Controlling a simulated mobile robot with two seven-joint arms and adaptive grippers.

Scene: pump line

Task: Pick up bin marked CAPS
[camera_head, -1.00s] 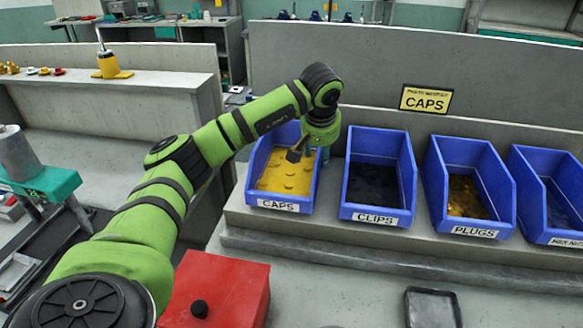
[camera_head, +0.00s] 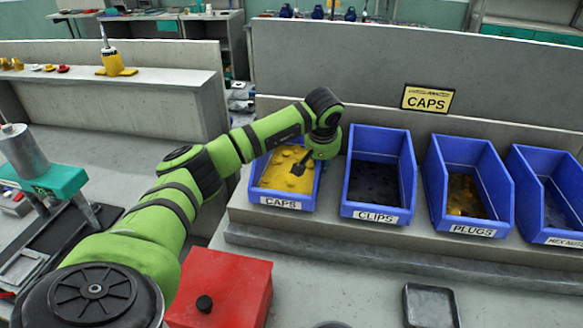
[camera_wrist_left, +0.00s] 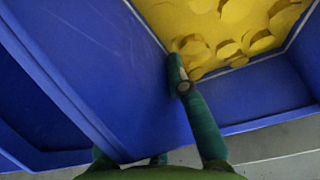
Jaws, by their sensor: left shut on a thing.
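The blue bin marked CAPS (camera_head: 281,203) stands at the left end of the row of bins, full of yellow caps (camera_head: 285,174). My left gripper (camera_head: 302,163) is at its right side wall, low over the rim. In the left wrist view the gripper (camera_wrist_left: 165,85) has one dark green finger inside the bin along the blue wall (camera_wrist_left: 150,95), near the yellow caps (camera_wrist_left: 225,30). The other finger is mostly hidden behind the wall. The gripper is shut on this wall. The bin still rests on the ledge. My right gripper is not in view.
Blue bins marked CLIPS (camera_head: 376,216) and PLUGS (camera_head: 473,230) stand to the right, the CLIPS bin close beside my gripper. A yellow CAPS sign (camera_head: 426,99) stands behind. A red box (camera_head: 225,292) and a black tray (camera_head: 431,306) are in front.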

